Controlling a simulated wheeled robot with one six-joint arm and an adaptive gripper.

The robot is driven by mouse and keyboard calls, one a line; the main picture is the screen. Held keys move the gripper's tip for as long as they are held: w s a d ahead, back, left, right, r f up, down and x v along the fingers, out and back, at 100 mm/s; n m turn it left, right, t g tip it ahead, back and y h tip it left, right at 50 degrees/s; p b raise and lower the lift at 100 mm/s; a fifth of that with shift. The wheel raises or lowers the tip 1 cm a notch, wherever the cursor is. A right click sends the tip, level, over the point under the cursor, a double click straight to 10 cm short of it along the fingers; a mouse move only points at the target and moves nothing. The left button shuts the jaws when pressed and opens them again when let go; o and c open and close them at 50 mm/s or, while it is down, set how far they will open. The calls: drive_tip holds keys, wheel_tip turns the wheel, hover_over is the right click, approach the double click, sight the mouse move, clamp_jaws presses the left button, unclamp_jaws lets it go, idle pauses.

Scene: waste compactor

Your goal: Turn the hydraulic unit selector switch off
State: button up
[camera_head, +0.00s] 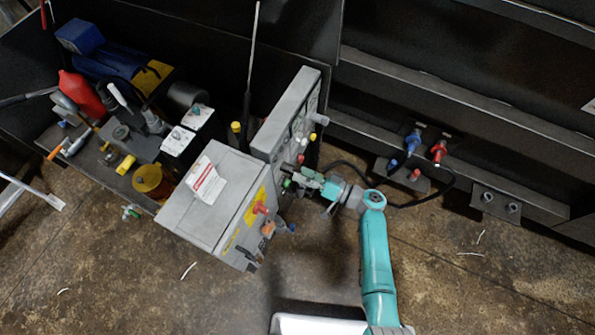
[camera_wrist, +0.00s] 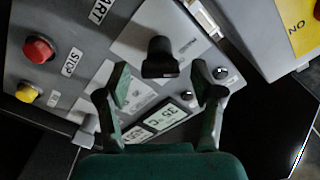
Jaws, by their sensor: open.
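In the wrist view, a black selector knob (camera_wrist: 160,57) stands out from the grey control panel (camera_wrist: 60,85). My gripper (camera_wrist: 160,78) is open, with one green finger on each side of the knob's near end. The fingers look apart from the knob, and how deep they reach around it is unclear. In the head view, my gripper (camera_head: 303,179) is at the front of the upright control panel (camera_head: 285,112).
The panel also carries a red STOP button (camera_wrist: 39,50), a yellow button (camera_wrist: 28,92) and digital displays (camera_wrist: 165,117). A grey cabinet (camera_head: 205,215) with a red knob (camera_head: 259,207) stands left of my gripper. Blue and red hose couplings (camera_head: 412,142) are at right.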

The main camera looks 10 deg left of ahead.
drive_tip(key=shift+x, duration=1.1)
drive_tip(key=c, duration=1.2)
drive_tip(key=shift+o, duration=0.2)
drive_tip(key=shift+m, duration=0.3)
drive_tip(key=m, duration=0.3)
drive_tip(key=shift+m, duration=2.6)
